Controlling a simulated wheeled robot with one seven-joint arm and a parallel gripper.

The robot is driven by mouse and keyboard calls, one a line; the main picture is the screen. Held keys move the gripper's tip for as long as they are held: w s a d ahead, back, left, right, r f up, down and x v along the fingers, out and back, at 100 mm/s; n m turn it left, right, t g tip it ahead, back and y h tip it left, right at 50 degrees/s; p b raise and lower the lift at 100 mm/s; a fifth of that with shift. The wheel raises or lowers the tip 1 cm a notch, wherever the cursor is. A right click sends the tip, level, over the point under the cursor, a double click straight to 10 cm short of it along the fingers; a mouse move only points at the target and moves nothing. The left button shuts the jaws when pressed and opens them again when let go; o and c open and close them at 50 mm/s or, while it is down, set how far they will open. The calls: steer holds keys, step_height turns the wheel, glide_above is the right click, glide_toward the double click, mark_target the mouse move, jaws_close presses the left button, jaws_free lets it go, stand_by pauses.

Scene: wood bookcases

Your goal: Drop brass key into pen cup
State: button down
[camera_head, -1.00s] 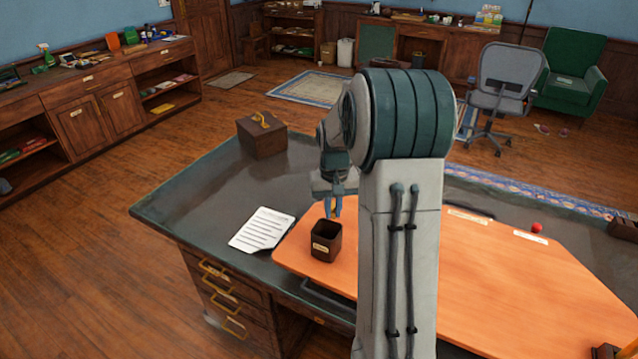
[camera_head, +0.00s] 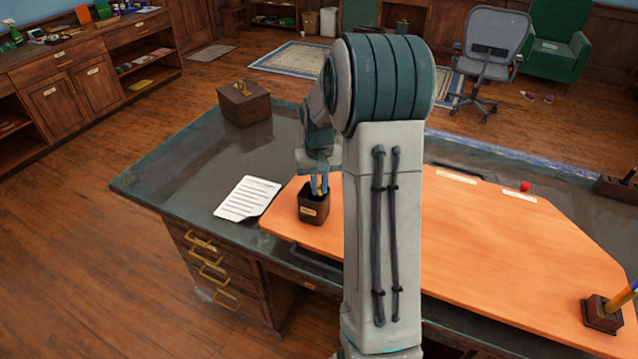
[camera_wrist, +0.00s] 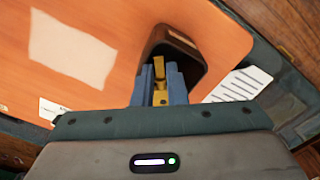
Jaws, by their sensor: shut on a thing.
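The pen cup (camera_head: 313,208) is a dark brown, square, open box with a pale label, upright on the orange desk mat; it also shows in the wrist view (camera_wrist: 199,66). My gripper (camera_head: 319,188) is right at the cup's mouth, fingers pointing down. In the wrist view my gripper (camera_wrist: 160,80) has blue fingers shut on the brass key (camera_wrist: 159,72), a yellow piece between them. The key's tip lies over the cup's dark opening. How far it reaches inside I cannot tell.
A printed sheet (camera_head: 247,198) lies left of the cup. A wooden box with a brass handle (camera_head: 245,103) stands at the desk's far left corner. A pencil holder (camera_head: 603,313) is at the right, and a small red ball (camera_head: 525,186) lies behind. The orange mat (camera_head: 490,250) is mostly clear.

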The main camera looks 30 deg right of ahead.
mark_target(319, 191)
steer(key=c, duration=1.4)
jaws_free()
steer(key=shift+o, duration=0.2)
step_height(319, 191, up, 14)
steer(key=b, duration=0.1)
steer(key=shift+a, duration=0.1)
steer(key=s+a+f+n+t, duration=0.1)
steer(key=s+a, duration=0.6)
steer(key=s, duration=0.4)
steer(key=s+a+f+n+t, duration=0.2)
steer(key=s+a, duration=0.6)
steer(key=s, duration=0.4)
steer(key=shift+f, duration=0.2)
